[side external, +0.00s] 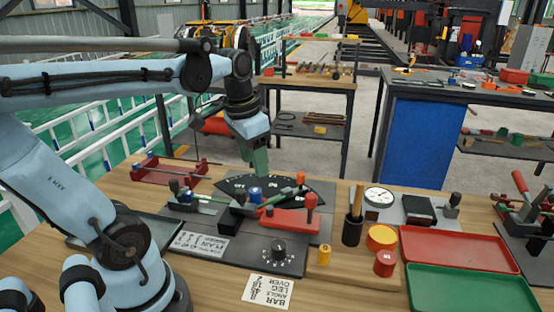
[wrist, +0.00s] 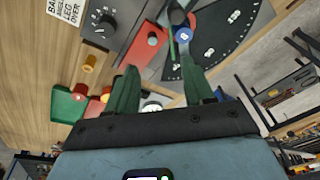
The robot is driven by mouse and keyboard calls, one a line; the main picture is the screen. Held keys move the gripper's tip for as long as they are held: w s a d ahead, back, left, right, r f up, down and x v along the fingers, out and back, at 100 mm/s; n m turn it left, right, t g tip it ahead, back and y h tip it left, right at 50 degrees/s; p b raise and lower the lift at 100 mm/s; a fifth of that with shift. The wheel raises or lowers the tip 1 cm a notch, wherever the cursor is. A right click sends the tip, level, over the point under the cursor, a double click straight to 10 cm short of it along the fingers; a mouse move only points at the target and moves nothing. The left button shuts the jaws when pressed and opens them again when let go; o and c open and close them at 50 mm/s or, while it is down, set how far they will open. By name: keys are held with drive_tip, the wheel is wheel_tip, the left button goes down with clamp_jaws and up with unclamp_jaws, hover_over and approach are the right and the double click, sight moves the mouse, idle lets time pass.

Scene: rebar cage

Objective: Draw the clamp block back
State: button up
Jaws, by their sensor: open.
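My gripper (side external: 262,168) hangs above the bending plate, fingers pointing down. In the wrist view its two green fingers (wrist: 160,78) are apart with nothing held between them. A black block (side external: 238,214) sits to the left of the red one, beside a blue pin (side external: 255,195). I cannot tell for certain which of these is the clamp block. My gripper touches neither.
A black dial plate (side external: 240,182) with white marks lies behind the blocks. A black knob (side external: 279,248) stands in front. A black cup (side external: 352,230), a red tray (side external: 440,245) and a green tray (side external: 470,290) lie to the right. A red rack (side external: 165,172) stands at the left.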

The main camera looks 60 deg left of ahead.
sight(241, 191)
drive_tip(key=s+a+r+g, duration=0.2)
drive_tip(key=a, duration=0.2)
drive_tip(key=shift+h, duration=0.4)
drive_tip(key=shift+w+f, duration=0.1)
drive_tip(key=shift+f, duration=5.8)
clamp_jaws()
drive_tip(key=shift+d, duration=0.1)
